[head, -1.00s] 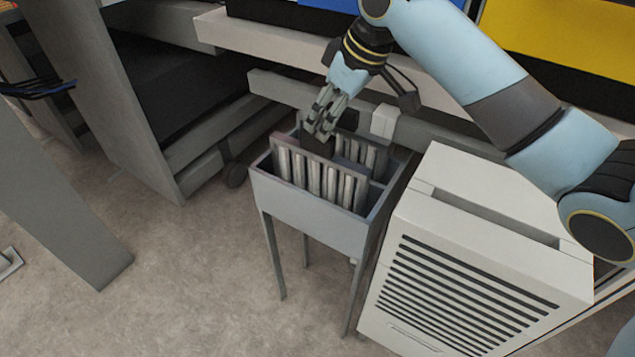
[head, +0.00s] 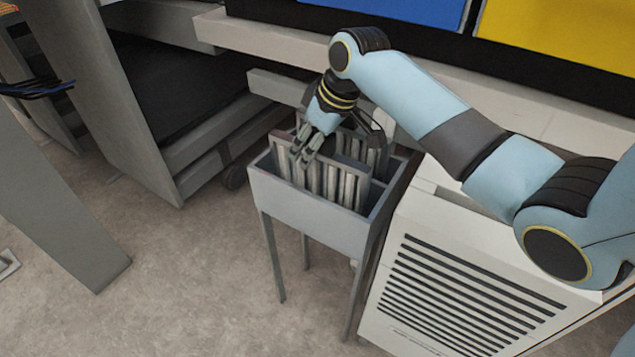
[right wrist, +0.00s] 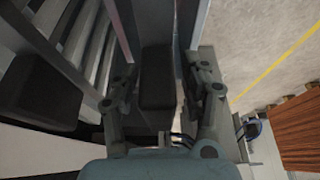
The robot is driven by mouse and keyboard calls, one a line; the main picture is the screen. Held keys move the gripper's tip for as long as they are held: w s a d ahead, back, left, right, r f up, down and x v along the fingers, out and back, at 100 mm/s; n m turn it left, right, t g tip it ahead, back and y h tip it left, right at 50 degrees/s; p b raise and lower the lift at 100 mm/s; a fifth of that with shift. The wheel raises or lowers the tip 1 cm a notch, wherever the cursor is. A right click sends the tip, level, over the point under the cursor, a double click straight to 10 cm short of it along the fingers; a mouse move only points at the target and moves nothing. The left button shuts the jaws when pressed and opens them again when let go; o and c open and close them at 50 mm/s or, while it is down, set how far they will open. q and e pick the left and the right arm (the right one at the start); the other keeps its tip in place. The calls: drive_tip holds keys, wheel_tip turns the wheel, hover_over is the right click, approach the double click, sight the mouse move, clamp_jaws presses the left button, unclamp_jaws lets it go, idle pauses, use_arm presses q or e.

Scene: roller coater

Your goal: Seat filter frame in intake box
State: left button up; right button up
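A grey filter frame (head: 331,181) with pale vertical slats stands upright in a grey box on legs (head: 300,200). A similar slatted piece (head: 376,158) stands behind it. My right gripper (head: 301,161) is at the front frame's top edge, left of its middle, with its fingers pointing down. In the right wrist view its fingers (right wrist: 163,88) are spread on either side of a dark block (right wrist: 157,85). A narrow gap shows on the block's right; contact on the left is unclear. Which container is the intake box is not certain. My left gripper is not visible.
A white louvred cabinet (head: 455,285) stands close to the right of the legged box. A grey beam (head: 275,86) and a shelf edge (head: 250,38) run behind. A grey panel (head: 110,100) stands at left. Floor in front (head: 190,290) is clear.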

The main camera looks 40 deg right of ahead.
clamp_jaws()
drive_tip(key=shift+r, duration=0.1)
idle(0.3)
